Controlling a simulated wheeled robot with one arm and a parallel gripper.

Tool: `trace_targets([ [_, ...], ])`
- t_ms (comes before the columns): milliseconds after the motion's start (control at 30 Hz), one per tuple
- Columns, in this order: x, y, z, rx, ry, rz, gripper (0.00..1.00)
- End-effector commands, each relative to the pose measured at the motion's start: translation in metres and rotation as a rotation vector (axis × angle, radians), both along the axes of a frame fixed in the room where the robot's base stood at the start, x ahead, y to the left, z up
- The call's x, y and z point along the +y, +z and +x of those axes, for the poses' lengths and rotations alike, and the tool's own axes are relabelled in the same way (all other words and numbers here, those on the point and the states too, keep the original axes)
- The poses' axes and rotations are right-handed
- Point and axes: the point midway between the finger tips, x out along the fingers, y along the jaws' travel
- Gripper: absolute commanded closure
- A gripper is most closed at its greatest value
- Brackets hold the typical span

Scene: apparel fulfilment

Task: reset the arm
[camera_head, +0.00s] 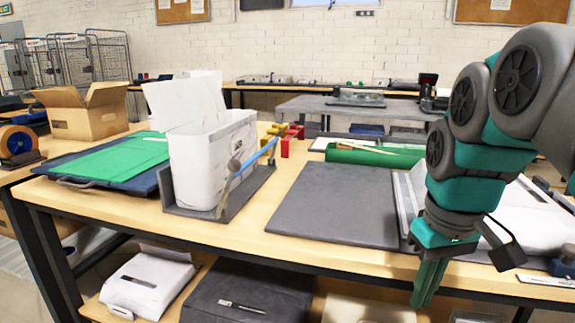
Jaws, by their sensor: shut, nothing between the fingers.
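My arm shows at the right in the head view, teal and dark grey, bent downward. My gripper (429,283) hangs at the front edge of the wooden table (150,205), pointing down. Its teal fingers are together and hold nothing. It is in front of the right part of a dark grey mat (335,200) and a white folded item (530,215). How far it is from the table edge is hard to tell.
A white bin (213,160) with papers stands left of the mat, a blue-handled tool beside it. A green sheet (118,160) lies on a dark board further left. An open cardboard box (85,110) stands behind. The grey mat is bare. Packages lie on the lower shelf.

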Motion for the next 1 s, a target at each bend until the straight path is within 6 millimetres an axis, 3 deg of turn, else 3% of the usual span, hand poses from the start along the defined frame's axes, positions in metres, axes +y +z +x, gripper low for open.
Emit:
trace_targets([
  [33, 0.008, -0.018, -0.012, 0.029, -0.006, -0.001, 1.00],
  [300, 0.035, -0.109, -0.073, 0.135, -0.084, -0.021, 1.00],
  [500, 0.043, -0.164, -0.120, 0.197, -0.141, -0.042, 1.00],
  [700, 0.045, -0.188, -0.144, 0.221, -0.172, -0.051, 1.00],
  [1000, 0.045, -0.191, -0.146, 0.223, -0.177, -0.052, 1.00],
])
